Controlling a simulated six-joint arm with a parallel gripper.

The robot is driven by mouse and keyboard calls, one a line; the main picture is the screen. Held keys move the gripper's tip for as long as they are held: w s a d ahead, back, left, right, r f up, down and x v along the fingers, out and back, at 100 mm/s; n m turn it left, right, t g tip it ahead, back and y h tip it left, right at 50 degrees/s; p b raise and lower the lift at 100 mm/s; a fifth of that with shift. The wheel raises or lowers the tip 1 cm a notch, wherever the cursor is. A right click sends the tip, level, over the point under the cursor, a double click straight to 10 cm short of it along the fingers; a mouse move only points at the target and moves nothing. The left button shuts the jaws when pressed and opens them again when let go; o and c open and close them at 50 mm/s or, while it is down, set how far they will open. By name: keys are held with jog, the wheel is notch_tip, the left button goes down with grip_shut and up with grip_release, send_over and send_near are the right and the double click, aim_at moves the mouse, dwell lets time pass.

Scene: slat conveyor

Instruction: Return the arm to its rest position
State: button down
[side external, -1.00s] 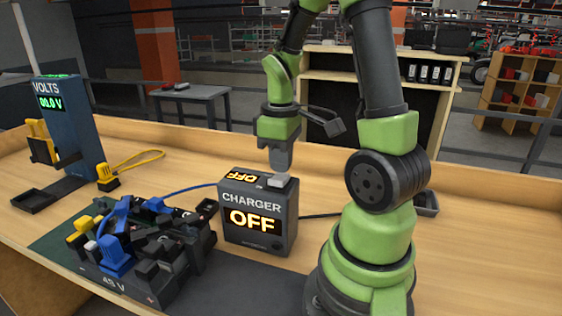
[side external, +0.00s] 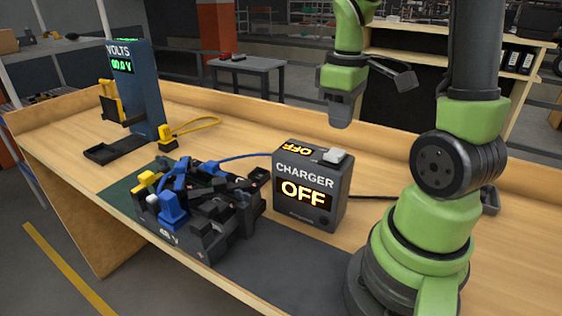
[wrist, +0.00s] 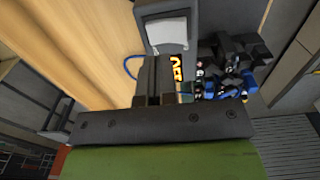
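My gripper (side external: 342,118) hangs pointing down above the charger (side external: 318,218), apart from it. Its two dark fingers are together with nothing between them, as the wrist view (wrist: 156,68) also shows. The charger is a dark grey box whose front and top displays read OFF. A pale button (side external: 335,156) sits on its top; it also shows in the wrist view (wrist: 167,33), beyond my fingertips.
A dark battery pack (side external: 215,235) with blue and yellow connectors stands left of the charger, joined to it by a blue cable. A voltmeter tower (side external: 140,95) reading 00.0 V stands at the back left. Bare wooden bench (side external: 225,135) lies between them.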

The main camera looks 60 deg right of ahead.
jog(key=s+a+r+m+t+y, duration=0.1)
jog(key=a+r+m+t, duration=0.1)
jog(key=a, duration=0.5)
jog(key=s+a+r+m+t+y, duration=0.1)
jog(key=s+a+r+m+t, duration=0.1)
jog(key=a+r+t, duration=0.3)
jog(key=a+r, duration=0.2)
jog(key=a, duration=0.1)
jog(key=shift+s+a+r, duration=0.15)
jog(key=shift+s+r, duration=0.05)
jog(key=shift+s, duration=0.05)
